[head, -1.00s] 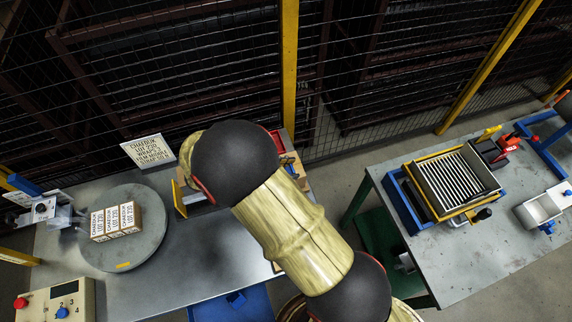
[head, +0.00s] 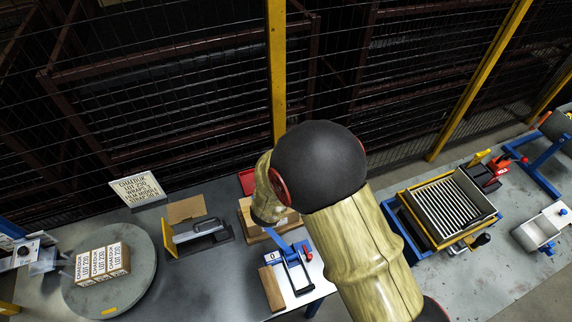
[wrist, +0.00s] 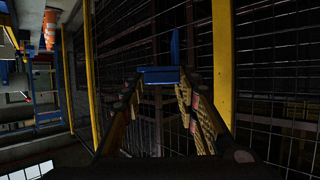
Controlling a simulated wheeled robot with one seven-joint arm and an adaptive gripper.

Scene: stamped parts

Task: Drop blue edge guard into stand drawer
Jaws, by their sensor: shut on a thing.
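The blue edge guard (wrist: 158,76) is held between the two fingertips of my gripper (wrist: 161,84) in the wrist view. One flange lies across the fingers and a narrow part stands up from it. Behind it there is only dark mesh fencing, with no surface touching it. In the head view my own arm covers the middle right, and I cannot make out my gripper or the guard there. I cannot make out the stand drawer in either current view.
The right bench holds a yellow-rimmed slatted tray (head: 456,215). A mesh fence with yellow posts (head: 278,80) stands behind.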

